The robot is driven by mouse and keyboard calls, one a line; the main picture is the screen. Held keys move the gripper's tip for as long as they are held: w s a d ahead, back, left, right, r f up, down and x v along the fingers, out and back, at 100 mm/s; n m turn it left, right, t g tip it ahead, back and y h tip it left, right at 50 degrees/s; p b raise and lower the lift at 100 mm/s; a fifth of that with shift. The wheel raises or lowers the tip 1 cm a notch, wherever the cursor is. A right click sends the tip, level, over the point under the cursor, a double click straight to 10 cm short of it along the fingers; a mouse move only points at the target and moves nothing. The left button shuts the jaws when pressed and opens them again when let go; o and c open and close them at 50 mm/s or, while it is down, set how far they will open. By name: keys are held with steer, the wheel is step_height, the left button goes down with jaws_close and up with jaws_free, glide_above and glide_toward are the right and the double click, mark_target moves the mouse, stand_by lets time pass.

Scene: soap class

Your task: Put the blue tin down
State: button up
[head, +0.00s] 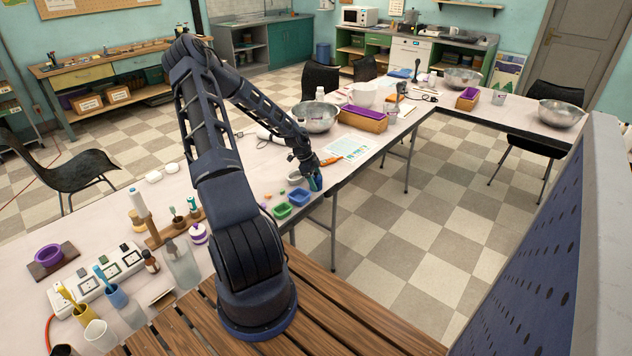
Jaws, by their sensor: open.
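My gripper (309,176) is at the end of my dark blue arm, low over the right edge of the long white table (230,186). Its jaws are open, but the fingers are small and dark here. A small blue object (316,183), which looks like the blue tin, is upright right at the fingertips, close to the table edge. I cannot tell whether it touches the fingers or stands fully on the table. The gripper hides part of it.
An orange object (331,161) and a paper sheet (348,147) lie behind. A metal bowl (316,117) stands farther back. The floor right of the edge is open.

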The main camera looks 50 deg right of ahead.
steer(key=v, duration=1.1)
steer(key=shift+r, duration=0.35)
steer(key=w+a+r+n+t+y, duration=0.1)
steer(key=w+a+r+n+t, duration=0.15)
steer(key=a+r+n, duration=0.55)
steer(key=w+a+r+n+t+y, duration=0.1)
steer(key=w+a+r, duration=0.3)
steer(key=a, duration=0.8)
steer(key=w+a+r+n+t+y, duration=0.1)
steer(key=w+a+r+n+t, duration=0.15)
steer(key=a+r+n, duration=0.6)
steer(key=s+a+r+n+t, duration=0.1)
steer(key=s+a+r+n, duration=0.25)
steer(key=a, duration=0.45)
steer(key=s+a+r+n, duration=0.2)
steer(key=a+r, duration=0.2)
steer(key=a, duration=0.5)
steer(key=s+a+r+n+t+h, duration=0.1)
steer(key=s+a+r+n, duration=0.3)
steer(key=s+a+n, duration=0.3)
steer(key=shift+s+a+r+n+t, duration=0.35)
steer(key=shift+s+a, duration=0.75)
steer(key=shift+s, duration=1.2)
steer(key=shift+f, duration=0.1)
